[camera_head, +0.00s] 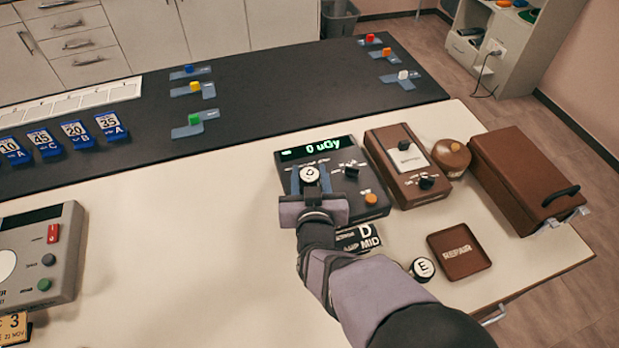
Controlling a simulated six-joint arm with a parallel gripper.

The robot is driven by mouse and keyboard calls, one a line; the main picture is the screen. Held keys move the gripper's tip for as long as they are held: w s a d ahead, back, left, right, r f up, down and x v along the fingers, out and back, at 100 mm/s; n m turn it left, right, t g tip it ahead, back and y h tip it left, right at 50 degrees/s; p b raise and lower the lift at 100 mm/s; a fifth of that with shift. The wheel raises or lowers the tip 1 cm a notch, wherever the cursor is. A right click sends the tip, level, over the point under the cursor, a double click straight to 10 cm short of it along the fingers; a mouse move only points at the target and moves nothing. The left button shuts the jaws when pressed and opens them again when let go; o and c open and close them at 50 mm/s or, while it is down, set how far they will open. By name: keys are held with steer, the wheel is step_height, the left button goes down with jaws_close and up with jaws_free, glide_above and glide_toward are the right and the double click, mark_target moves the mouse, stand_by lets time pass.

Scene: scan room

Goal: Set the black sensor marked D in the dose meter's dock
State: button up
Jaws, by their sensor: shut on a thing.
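The dose meter (349,158) is a dark box with a green display reading 0 uGy, knobs and an orange button. My gripper (311,180) is over the left part of its top, shut on the black sensor D (310,173), whose round white cap faces up. The mark on the cap is small and looks like a turned D. The dock is hidden under the gripper and sensor, so I cannot tell whether the sensor is seated or just above. A black card (367,231) reading D and AMP MID lies in front of the meter, partly covered by my arm.
Another sensor marked E (423,268) stands beside the brown REPAIR tray (460,254). A brown meter (408,164), a round brown thing (451,157) and a brown case (525,178) stand right. A grey device (40,257) is far left. The white table between is clear.

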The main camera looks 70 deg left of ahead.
steer(key=shift+f, duration=0.8)
steer(key=shift+f, duration=0.1)
steer(key=shift+f, duration=0.15)
steer(key=o, duration=1.2)
steer(key=shift+r, duration=0.35)
steer(key=shift+s+d, duration=0.1)
steer(key=shift+d, duration=0.2)
steer(key=b+v, duration=0.1)
steer(key=v, duration=1)
